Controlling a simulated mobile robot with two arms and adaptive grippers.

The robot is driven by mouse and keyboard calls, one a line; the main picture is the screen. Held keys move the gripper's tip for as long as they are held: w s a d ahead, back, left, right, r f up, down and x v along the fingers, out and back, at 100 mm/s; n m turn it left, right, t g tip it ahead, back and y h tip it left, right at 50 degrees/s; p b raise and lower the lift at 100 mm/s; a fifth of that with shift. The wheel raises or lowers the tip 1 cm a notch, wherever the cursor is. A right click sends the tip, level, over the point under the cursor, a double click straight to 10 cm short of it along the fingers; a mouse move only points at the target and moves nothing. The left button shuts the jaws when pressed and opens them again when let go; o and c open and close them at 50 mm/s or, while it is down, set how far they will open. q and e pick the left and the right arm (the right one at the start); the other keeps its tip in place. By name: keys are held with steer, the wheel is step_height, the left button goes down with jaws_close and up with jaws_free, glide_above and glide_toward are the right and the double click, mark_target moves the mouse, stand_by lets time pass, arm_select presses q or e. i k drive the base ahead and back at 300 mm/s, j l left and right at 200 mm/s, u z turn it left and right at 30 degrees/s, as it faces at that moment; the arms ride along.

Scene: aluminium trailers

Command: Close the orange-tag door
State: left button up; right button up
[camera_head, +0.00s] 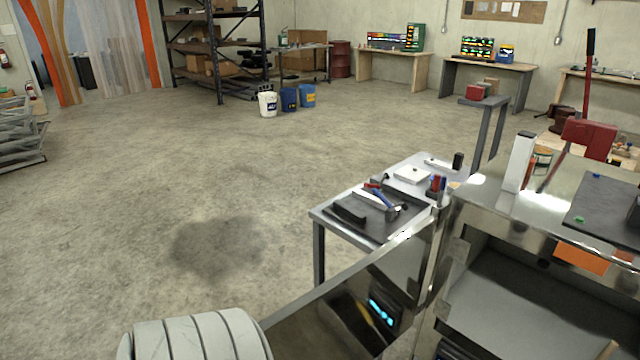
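A shiny metal cabinet (490,212) stands at the right, with an orange tag (580,259) on its front under the top edge. Its opening shows a grey interior shelf (510,305). A mirror-like metal door (335,310) stands open from the cabinet's left side and reaches toward the bottom left. The door reflects a dark shape with a blue lit display. A white ringed part, which looks like my arm, is at the bottom left, near the door's free end; I cannot tell if they touch. Neither gripper is visible.
A small table (318,213) with tools stands behind the door. A dark mat (610,205) and a white upright block (520,160) are on the cabinet top. Buckets (289,99) and a shelf rack (216,60) stand far back.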

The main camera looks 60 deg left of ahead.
mark_target(358, 313)
steer(key=k+j, duration=0.25)
steer(key=j, duration=0.15)
steer(key=k+j, duration=0.2)
steer(key=j, duration=0.2)
steer(key=k+j, duration=0.25)
steer(key=j, duration=0.15)
steer(key=k+j, duration=0.2)
steer(key=j, duration=0.15)
steer(key=k+j, duration=0.25)
steer(key=j, duration=0.15)
steer(key=k+j, duration=0.25)
steer(key=j, duration=0.15)
